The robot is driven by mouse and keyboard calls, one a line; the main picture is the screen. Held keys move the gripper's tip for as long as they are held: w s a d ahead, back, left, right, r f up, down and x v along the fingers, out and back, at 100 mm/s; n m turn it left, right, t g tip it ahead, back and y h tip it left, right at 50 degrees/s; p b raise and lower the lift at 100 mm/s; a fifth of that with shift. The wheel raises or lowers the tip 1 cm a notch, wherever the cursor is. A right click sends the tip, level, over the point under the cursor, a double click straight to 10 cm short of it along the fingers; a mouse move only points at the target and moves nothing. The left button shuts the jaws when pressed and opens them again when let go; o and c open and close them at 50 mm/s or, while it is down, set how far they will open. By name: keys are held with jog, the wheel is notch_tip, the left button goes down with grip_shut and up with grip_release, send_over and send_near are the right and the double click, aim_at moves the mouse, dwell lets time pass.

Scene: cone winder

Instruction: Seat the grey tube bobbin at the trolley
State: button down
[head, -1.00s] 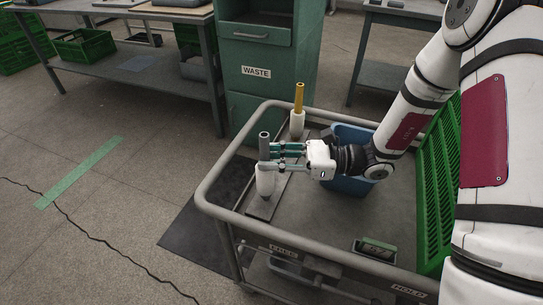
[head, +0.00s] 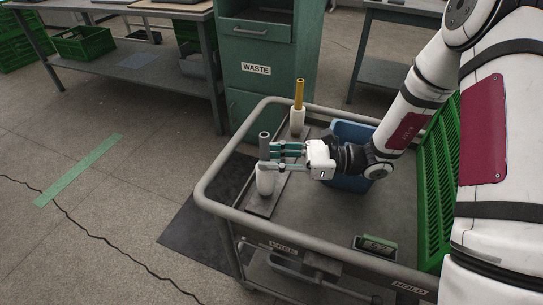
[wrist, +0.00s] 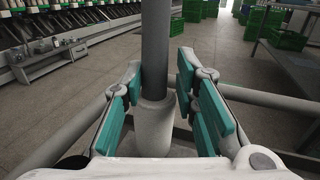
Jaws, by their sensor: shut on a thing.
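The grey tube bobbin (head: 264,147) stands upright at the near end of a dark plate on the trolley (head: 222,203). Its upper part is a grey tube and its lower part is white. My gripper (head: 272,157) comes in from the right and is shut on the grey tube above the white part. The wrist view shows the tube (wrist: 155,45) upright between the teal finger pads, with the white part (wrist: 154,128) just below. The bobbin's foot meets the plate in the head view, but I cannot tell whether it is fully seated.
A second bobbin with a yellow tube (head: 299,95) stands at the plate's far end. A blue bin (head: 350,184) is behind my gripper, and a green crate (head: 440,175) stands at the trolley's right. A waste cabinet (head: 262,75) stands behind.

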jog(key=shift+f, duration=0.25)
jog(key=c, duration=1.2)
grip_release()
jog(key=shift+d, duration=0.1)
jog(key=d, duration=0.7)
jog(key=shift+d, duration=0.15)
